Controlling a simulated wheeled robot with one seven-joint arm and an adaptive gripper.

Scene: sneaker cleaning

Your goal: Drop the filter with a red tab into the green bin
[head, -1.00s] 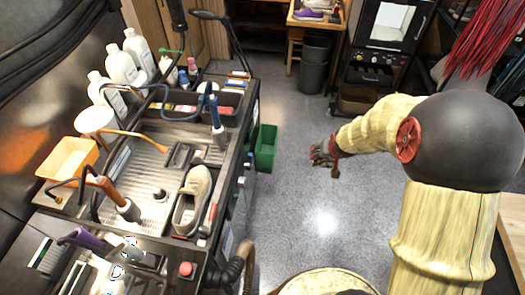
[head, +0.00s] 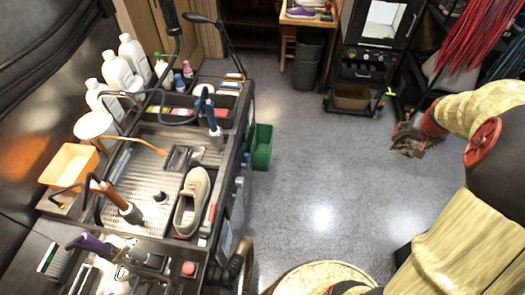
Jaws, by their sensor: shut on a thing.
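The green bin (head: 262,147) stands on the floor against the right side of the workbench, open at the top. My gripper (head: 407,146) is at the right, above open floor, well apart from the bin. It is shut on a small grey-brown thing, mostly hidden by the fingers. I cannot make out a red tab, so I cannot tell whether this is the filter. No other filter can be clearly picked out in the head view.
The workbench (head: 208,246) at the left holds a beige shoe (head: 192,203), white bottles and brushes. A round stool (head: 322,277) stands at the front. A dark cabinet (head: 365,62) and grey bin (head: 307,65) are at the back. The floor between bench and gripper is clear.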

